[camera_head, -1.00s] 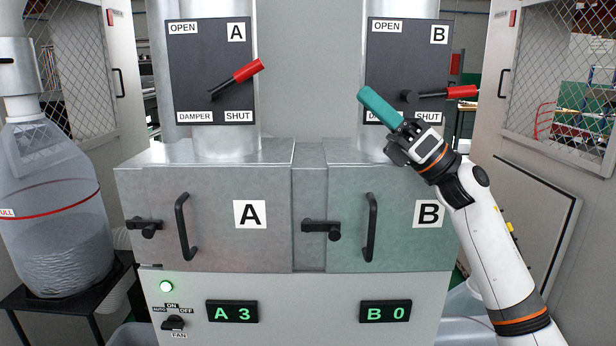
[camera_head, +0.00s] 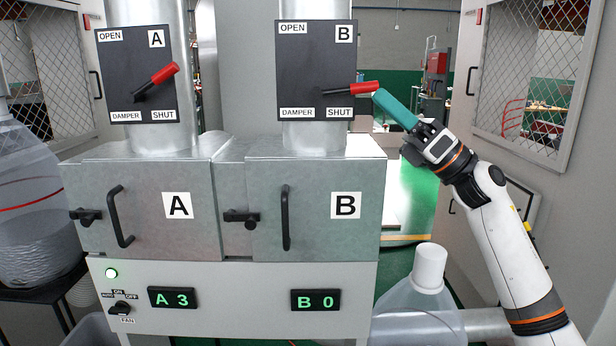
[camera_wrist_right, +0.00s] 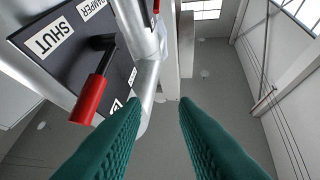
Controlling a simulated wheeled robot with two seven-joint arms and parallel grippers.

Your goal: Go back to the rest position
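My right gripper (camera_head: 382,98) shows teal fingers, raised at the right of the damper B panel (camera_head: 300,62). The wrist view shows its two fingers (camera_wrist_right: 160,104) apart with nothing between them. The red handle of damper B (camera_head: 364,88) points right, almost level, on the SHUT side. Its end appears close to my fingertips in the head view; in the wrist view the red handle (camera_wrist_right: 88,100) lies to the left, outside the fingers. The red handle of damper A (camera_head: 163,74) slants up to the right. My left gripper is not in view.
Doors A (camera_head: 150,215) and B (camera_head: 315,212) are shut below the dampers. A clear container with a white cap (camera_head: 430,268) stands below my right arm. A mesh-windowed cabinet (camera_head: 535,75) is at right.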

